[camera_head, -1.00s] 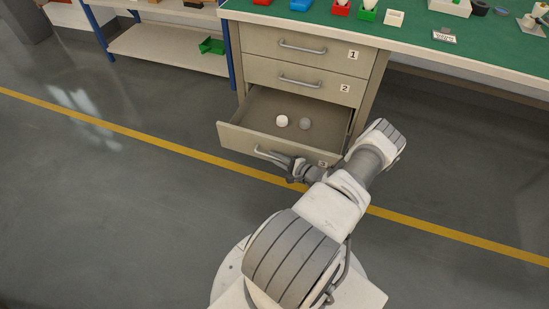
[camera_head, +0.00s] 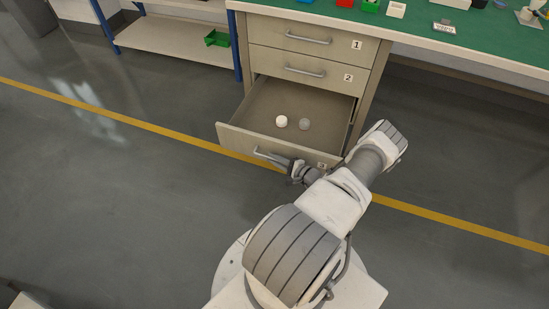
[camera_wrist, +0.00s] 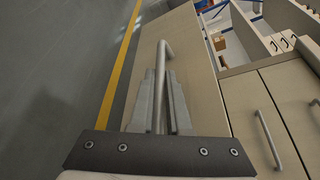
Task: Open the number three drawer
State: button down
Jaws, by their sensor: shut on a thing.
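The number three drawer (camera_head: 236,139) is the lowest of the cabinet and stands well open in the head view. A white round thing (camera_head: 281,122) and a grey round thing (camera_head: 305,124) lie inside it. Its metal bar handle (camera_head: 268,157) is on the front panel. My gripper (camera_head: 290,166) is at the right part of the handle. In the wrist view my gripper (camera_wrist: 160,105) is shut on the handle (camera_wrist: 165,55), with the bar between its two fingers. The number three label (camera_head: 322,166) is partly covered by my arm.
Drawers one (camera_head: 290,40) and two (camera_head: 290,72) are shut above. The green bench top (camera_head: 420,28) holds several small coloured holders. A shelf rack (camera_head: 170,37) with a green bin (camera_head: 217,38) stands to the left. The grey floor (camera_head: 90,190) in front is clear.

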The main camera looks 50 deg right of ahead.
jog(key=shift+s, duration=0.1)
jog(key=c, duration=0.9)
grip_release()
jog(key=v, duration=0.5)
jog(key=f+v, duration=0.1)
jog(key=v, duration=0.5)
jog(key=f+v, duration=0.1)
jog(key=v, duration=0.4)
jog(key=shift+s+f, duration=0.1)
jog(key=shift+s, duration=0.55)
